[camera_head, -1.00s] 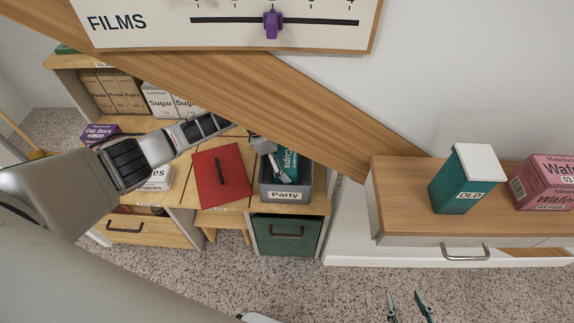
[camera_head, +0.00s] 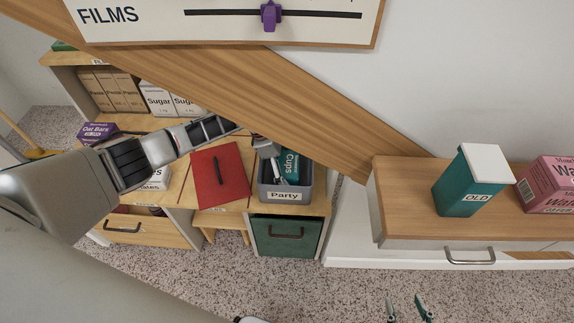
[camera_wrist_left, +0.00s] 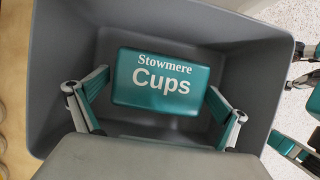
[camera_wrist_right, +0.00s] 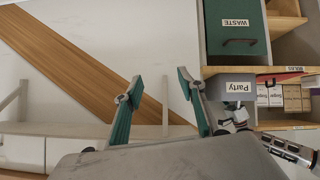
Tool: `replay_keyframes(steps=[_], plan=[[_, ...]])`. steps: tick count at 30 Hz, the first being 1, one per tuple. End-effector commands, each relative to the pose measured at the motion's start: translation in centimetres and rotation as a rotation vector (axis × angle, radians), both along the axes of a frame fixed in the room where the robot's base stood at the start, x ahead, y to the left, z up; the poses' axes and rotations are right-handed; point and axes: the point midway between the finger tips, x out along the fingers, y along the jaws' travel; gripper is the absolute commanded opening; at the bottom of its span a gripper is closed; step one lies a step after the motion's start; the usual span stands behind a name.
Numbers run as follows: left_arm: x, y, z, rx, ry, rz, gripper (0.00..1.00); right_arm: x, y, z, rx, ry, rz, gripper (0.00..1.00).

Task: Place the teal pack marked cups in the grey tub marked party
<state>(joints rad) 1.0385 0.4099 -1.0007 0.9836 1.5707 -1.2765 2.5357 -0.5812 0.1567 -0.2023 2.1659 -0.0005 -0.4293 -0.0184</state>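The grey tub marked Party (camera_head: 287,196) stands on the low wooden unit. The teal pack marked Cups (camera_head: 291,165) is inside it, partly showing above the rim. In the left wrist view the pack (camera_wrist_left: 162,82) lies within the grey tub walls (camera_wrist_left: 65,45), its label facing the camera. My left gripper (camera_wrist_left: 158,80) reaches into the tub, its fingers spread on either side of the pack. The fingertips are close to the pack's sides; contact is hard to tell. My right gripper (camera_wrist_right: 160,75) is open and empty, away from the tub.
A red folder (camera_head: 220,175) lies left of the tub. A green drawer (camera_head: 286,236) is below it. A sloping wooden beam (camera_head: 240,100) passes over the arm. A teal bin marked OLD (camera_head: 470,182) and a pink wafer box (camera_head: 548,186) stand on the right cabinet.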

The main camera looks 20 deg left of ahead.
Motion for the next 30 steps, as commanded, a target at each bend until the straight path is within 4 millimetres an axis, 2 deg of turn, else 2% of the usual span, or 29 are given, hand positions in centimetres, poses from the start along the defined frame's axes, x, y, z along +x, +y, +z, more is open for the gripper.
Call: replay_keyframes(steps=[4, 9, 16, 21, 30], plan=[[0.1, 0.0, 0.6, 0.0, -0.002, -0.001, 1.0, 0.0, 0.0, 0.0, -0.001, 0.0, -0.001, 0.4], [0.1, 0.9, 3.7, -0.001, -0.01, 0.001, 1.0, 1.1, -0.3, 2.0, -0.004, -0.031, -0.005, 0.4], [-0.4, 2.3, 6.7, -0.001, -0.007, 0.0, 1.0, 0.0, -0.8, 1.0, -0.011, 0.005, -0.022, 0.4], [-0.8, 2.7, 7.4, -0.002, -0.002, -0.001, 1.0, -1.1, -0.8, 0.3, -0.009, 0.029, -0.026, 0.4], [-0.9, 2.8, 7.2, -0.001, 0.001, -0.001, 1.0, -0.9, -0.8, 0.3, -0.009, 0.025, -0.025, 0.4]])
